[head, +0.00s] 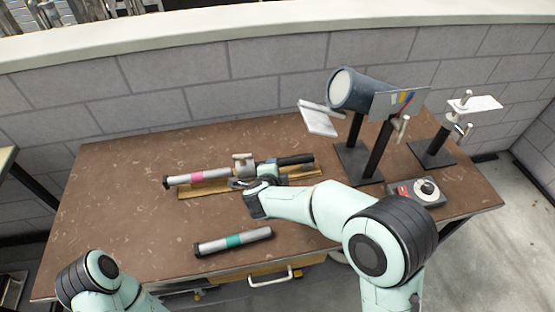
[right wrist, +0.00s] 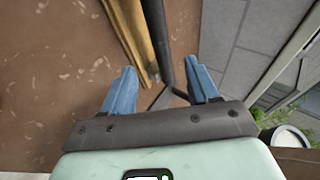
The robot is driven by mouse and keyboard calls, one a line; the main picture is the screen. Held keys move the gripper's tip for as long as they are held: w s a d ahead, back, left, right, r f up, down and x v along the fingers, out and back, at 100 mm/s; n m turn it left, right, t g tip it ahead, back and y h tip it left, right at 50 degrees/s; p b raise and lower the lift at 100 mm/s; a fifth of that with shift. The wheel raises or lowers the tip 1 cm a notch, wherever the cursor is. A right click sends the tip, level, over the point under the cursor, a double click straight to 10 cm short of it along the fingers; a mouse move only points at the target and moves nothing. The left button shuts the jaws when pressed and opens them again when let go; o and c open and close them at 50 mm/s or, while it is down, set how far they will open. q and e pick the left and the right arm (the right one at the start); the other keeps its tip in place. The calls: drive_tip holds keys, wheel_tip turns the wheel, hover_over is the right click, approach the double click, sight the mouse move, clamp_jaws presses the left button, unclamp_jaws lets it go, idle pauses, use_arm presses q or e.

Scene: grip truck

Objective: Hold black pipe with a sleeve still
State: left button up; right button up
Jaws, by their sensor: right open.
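On a wooden board (head: 205,188) at the table's middle lies a pipe assembly. Its left part is a silver pipe with a pink sleeve (head: 197,176), and its right part is a black pipe (head: 296,160). A metal fitting (head: 243,164) sits between them. My right gripper (head: 268,170) is at the assembly, just left of the black pipe's bare end. In the right wrist view its two blue fingers (right wrist: 162,82) are apart, with a dark pipe (right wrist: 165,62) running in the gap between them. Whether either finger touches it is unclear. My left arm shows at the lower left, its gripper out of view.
A separate silver pipe with a teal sleeve (head: 234,241) lies at the table's front. A dark cylinder on a stand (head: 362,92), a second stand (head: 440,145) and a small box with a knob (head: 416,191) occupy the right side. The table's left is clear.

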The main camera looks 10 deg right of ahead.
drive_tip(key=b+x, duration=0.1)
drive_tip(key=x, duration=0.5)
drive_tip(key=shift+f+b, duration=0.1)
drive_tip(key=shift+b, duration=0.3)
drive_tip(key=x, duration=0.3)
drive_tip(key=shift+w+d+f+p, duration=0.1)
drive_tip(key=shift+w+p, duration=0.2)
drive_tip(key=shift+w, duration=0.05)
use_arm(q)
drive_tip(key=shift+s+f, duration=0.35)
drive_tip(key=shift+f, duration=0.15)
use_arm(e)
drive_tip(key=shift+x, duration=0.85)
